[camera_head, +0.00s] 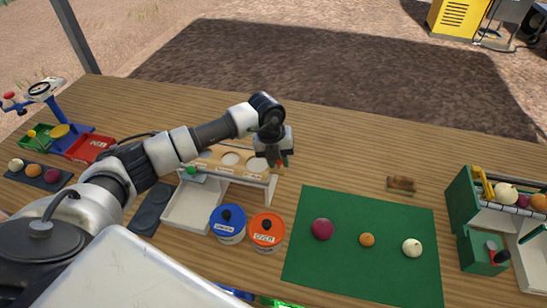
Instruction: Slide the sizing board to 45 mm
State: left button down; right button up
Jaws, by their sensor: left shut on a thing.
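The sizing board (231,159) is a pale wooden board with round holes. It lies across the top of a white stand above a white tray (196,207), left of the mat. My left arm reaches over from the left, and my left gripper (279,162) points down at the board's right end. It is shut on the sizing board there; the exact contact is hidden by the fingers. The labels beside the holes are too small to read. My right gripper is out of view.
Two lidded pots, blue (228,223) and orange (266,231), stand just in front of the stand. A green mat (330,272) holds three onions. A small wooden block (401,184) lies behind the mat.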

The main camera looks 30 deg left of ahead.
pick_arm(q)
jog(key=c, duration=0.8)
grip_release()
jog(key=shift+d, duration=0.1)
jog(key=shift+r+p, duration=2.15)
jog(key=shift+r, duration=0.95)
jog(key=shift+f, duration=0.1)
